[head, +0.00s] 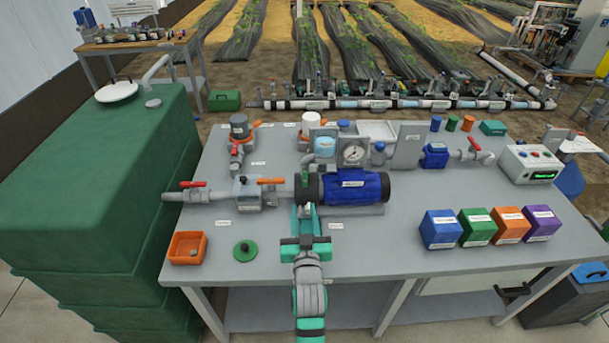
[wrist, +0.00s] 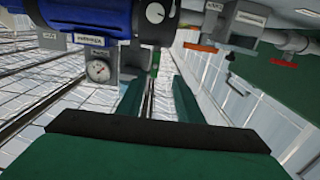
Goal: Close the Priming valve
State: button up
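No label that I can read marks the Priming valve, so I cannot tell which valve it is. A red-handled valve (head: 193,185) sits on the inlet pipe at the left, and an orange-handled valve (head: 270,182) sits nearer the pump. Both handles look roughly in line with the pipe. Other valves are an orange-handled one (head: 243,138) behind and a red-handled one (head: 475,145) at the right. My gripper (head: 305,212) is in front of the blue pump (head: 352,187). In the wrist view my gripper (wrist: 157,90) has its fingers apart with nothing between them.
A green tank (head: 100,180) stands left of the bench (head: 400,250). An orange tray (head: 187,247) and a green lid (head: 245,251) lie at the front left. Several coloured boxes (head: 440,229) and a control box (head: 530,165) stand at the right. A gauge (head: 353,153) rises behind the pump.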

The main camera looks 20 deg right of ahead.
aim_at(305, 176)
jog(key=r+x, duration=0.1)
jog(key=x, duration=0.8)
jog(key=d+r+x, duration=0.1)
jog(key=x, duration=0.3)
jog(key=shift+w+r, duration=0.1)
jog(key=shift+r, duration=0.25)
jog(key=shift+c, duration=0.6)
grip_shut()
